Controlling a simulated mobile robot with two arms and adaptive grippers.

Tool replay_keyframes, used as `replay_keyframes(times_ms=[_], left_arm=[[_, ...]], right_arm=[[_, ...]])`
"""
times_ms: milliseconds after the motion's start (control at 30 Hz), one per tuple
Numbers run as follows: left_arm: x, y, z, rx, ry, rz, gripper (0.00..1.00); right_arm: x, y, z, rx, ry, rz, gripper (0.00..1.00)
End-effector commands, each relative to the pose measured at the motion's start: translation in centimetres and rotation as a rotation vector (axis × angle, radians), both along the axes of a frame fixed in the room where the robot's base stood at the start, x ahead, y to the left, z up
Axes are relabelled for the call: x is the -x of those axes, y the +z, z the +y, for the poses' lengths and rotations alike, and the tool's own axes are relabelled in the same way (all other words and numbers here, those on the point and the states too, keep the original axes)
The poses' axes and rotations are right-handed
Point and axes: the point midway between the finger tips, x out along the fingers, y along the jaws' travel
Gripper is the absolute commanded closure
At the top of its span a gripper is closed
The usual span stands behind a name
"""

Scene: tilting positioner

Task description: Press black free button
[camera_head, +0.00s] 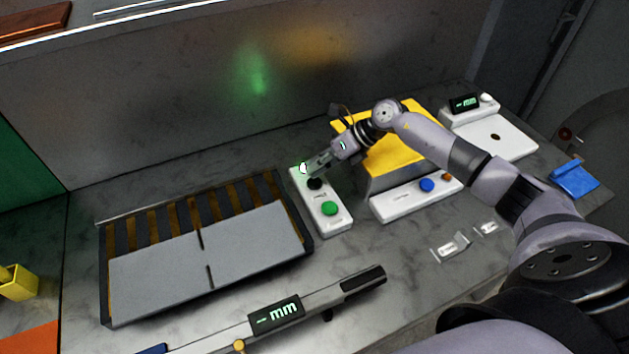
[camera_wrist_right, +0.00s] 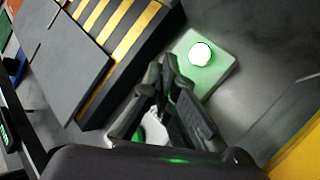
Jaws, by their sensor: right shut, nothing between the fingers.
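A white button box (camera_head: 341,222) stands on the bench and carries a black button (camera_head: 315,184), a green button (camera_head: 330,208) and a lit whitish-green lamp (camera_head: 303,168) at its far end. My right gripper (camera_head: 309,170) is shut and empty, with its fingertips over the far end of the box, close to the lamp and black button. I cannot tell whether they touch anything. In the right wrist view the fingertips (camera_wrist_right: 164,70) come together beside the glowing lamp (camera_wrist_right: 201,54); the fingers hide the black button there. My left gripper is not in view.
A slatted frame with grey plates (camera_head: 155,275) lies left of the box. A yellow block (camera_head: 385,155) and a white panel with a blue button (camera_head: 426,185) stand right of it. A long caliper-like gauge (camera_head: 320,297) lies in front.

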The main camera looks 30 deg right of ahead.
Motion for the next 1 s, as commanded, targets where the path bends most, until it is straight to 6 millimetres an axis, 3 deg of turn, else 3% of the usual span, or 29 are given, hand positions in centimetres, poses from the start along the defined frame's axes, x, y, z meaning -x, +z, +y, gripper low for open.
replay_keyframes(times_ms=[667, 1000], left_arm=[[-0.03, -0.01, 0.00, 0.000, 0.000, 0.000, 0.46], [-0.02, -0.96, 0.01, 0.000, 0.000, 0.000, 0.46]], right_arm=[[0.01, -0.01, 0.01, 0.000, 0.000, 0.000, 1.00], [0.01, -0.93, 0.00, 0.000, 0.000, 0.000, 1.00]])
